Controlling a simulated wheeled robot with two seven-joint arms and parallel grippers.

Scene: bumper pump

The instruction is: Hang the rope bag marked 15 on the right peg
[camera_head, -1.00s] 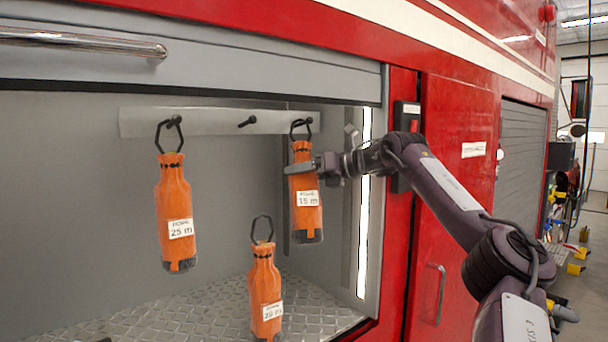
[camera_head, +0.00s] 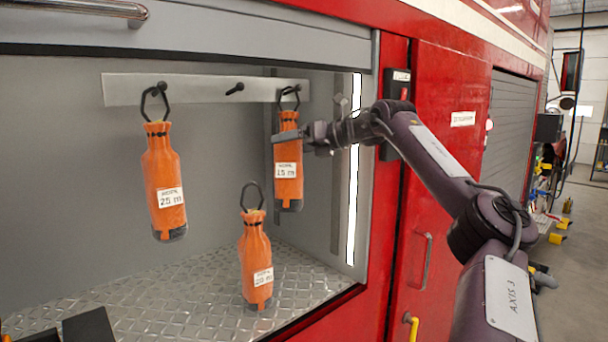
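The orange rope bag marked 15 m (camera_head: 288,192) hangs upright at the right peg (camera_head: 297,89), its dark ring around the peg as far as I can see. My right gripper (camera_head: 288,136) is at the upper part of this bag, just below its neck. One finger lies across the front of the bag. The other finger is hidden, so I cannot tell whether the gripper grips the bag or only surrounds it. My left gripper is not clearly in view.
An orange bag marked 25 m (camera_head: 163,170) hangs on the left peg. The middle peg (camera_head: 235,88) is empty. Another orange bag (camera_head: 255,250) with a ring stands on the tread-plate floor (camera_head: 190,287). A lit strip (camera_head: 353,180) edges the compartment's right side. A dark block (camera_head: 90,326) shows at lower left.

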